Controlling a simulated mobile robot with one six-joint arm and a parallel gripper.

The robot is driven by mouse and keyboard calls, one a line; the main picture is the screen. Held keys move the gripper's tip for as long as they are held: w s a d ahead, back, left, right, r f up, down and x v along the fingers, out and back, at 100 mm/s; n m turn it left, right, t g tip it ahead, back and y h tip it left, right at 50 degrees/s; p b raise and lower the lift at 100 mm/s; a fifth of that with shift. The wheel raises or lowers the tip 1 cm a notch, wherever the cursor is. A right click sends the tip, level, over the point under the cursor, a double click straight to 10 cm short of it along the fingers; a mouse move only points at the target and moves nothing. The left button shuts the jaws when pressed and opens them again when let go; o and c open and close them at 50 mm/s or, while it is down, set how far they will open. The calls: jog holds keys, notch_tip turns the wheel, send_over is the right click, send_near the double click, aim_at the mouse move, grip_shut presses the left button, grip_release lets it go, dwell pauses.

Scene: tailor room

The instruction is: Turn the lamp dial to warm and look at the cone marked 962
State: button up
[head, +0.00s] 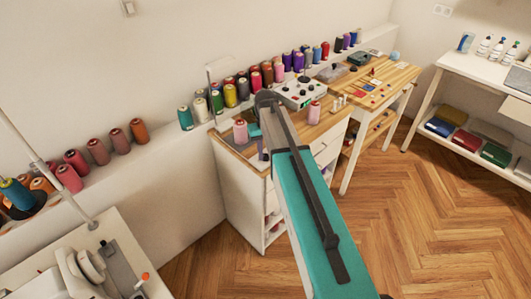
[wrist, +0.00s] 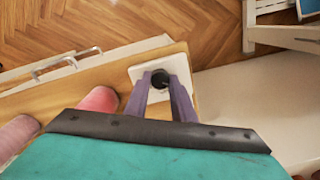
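A black round dial (wrist: 160,79) sits on a square white plate (wrist: 178,63) at the edge of the wooden cabinet top in the wrist view. My gripper (wrist: 159,84) has its two purple fingers on either side of the dial. The fingers are spread by about the dial's width, and whether they press on it is not clear. In the head view my arm covers the dial. Pink thread cones stand on the cabinet top (head: 228,146), one left of my arm (head: 240,131) and one right of it (head: 315,112). No number is readable on any cone.
A white control box (head: 300,92) stands behind my arm on the cabinet. Many coloured cones line the wall ledge. A wooden table (head: 385,85) with small items stands to the right, and a sewing machine (head: 90,270) is at the lower left. The floor (head: 440,220) is clear.

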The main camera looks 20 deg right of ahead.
jog(key=c, duration=0.4)
jog(key=shift+c, duration=0.2)
jog(key=shift+m, duration=0.4)
jog(key=m+b, duration=0.1)
jog(key=m, duration=0.9)
jog(key=shift+b, duration=0.4)
jog(key=o, duration=1.1)
jog(key=shift+d, duration=0.1)
jog(key=shift+c, duration=0.2)
